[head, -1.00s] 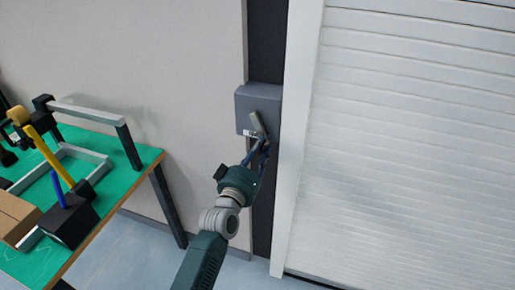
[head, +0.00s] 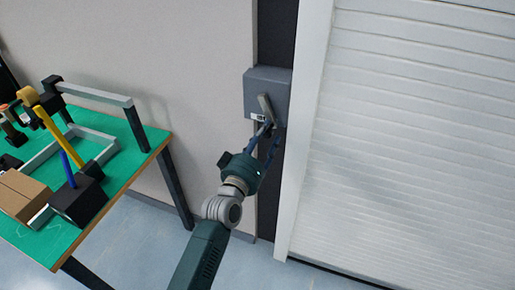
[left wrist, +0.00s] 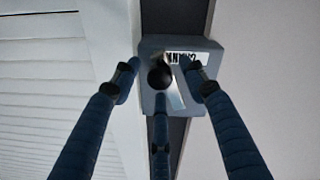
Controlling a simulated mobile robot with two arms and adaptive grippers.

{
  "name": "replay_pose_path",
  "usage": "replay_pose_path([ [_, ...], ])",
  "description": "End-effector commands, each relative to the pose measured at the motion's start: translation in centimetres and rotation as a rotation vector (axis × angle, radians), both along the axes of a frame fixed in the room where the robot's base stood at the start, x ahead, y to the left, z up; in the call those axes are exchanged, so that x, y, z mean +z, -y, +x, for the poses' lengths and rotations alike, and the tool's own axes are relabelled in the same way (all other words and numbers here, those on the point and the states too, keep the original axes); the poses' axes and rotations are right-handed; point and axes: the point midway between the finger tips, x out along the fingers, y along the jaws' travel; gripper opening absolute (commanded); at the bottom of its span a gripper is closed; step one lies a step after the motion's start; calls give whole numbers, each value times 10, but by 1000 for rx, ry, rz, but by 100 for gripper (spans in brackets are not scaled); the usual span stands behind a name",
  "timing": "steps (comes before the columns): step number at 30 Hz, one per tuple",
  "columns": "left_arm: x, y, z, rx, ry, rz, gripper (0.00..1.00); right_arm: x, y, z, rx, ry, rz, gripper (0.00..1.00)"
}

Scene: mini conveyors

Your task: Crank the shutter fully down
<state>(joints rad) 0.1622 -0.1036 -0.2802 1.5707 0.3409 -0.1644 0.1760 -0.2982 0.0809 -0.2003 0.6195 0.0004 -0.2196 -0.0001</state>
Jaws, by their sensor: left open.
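The white slatted shutter (head: 420,130) fills the right of the head view; a thin dark strip runs along its bottom edge. A grey crank box (head: 255,84) is mounted on the dark post left of the shutter frame. Its grey crank arm (head: 266,106) slants across the box front. In the left wrist view the box (left wrist: 148,48) has a label, and the crank's round black knob (left wrist: 159,77) faces the camera. My left gripper (head: 269,134) is open at the crank's lower end, its fingers spread around the knob; contact cannot be told. My right gripper is not in view.
A green-topped table (head: 125,165) stands at the left with a grey frame, a yellow-handled tool (head: 54,133), a dark block (head: 78,203) and a cardboard box (head: 20,193). Bare floor (head: 140,245) lies between the table and the wall.

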Motion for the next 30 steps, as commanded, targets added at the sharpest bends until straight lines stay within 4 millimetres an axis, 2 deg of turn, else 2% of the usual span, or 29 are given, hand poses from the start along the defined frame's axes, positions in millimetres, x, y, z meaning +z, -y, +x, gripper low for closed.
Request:
replay_pose_path([
  [6,-2,-17,-47,-1,0,1,43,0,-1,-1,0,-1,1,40],
  [13,-2,-29,-82,0,2,0,43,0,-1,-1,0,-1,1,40],
  [18,-1,-33,-93,0,3,-1,43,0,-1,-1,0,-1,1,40],
  [27,-2,-33,-93,-1,3,0,43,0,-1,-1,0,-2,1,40],
  [29,-9,-33,-93,0,-8,7,43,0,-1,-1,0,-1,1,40],
  [30,-19,-34,-93,2,-23,19,43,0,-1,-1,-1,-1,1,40],
])
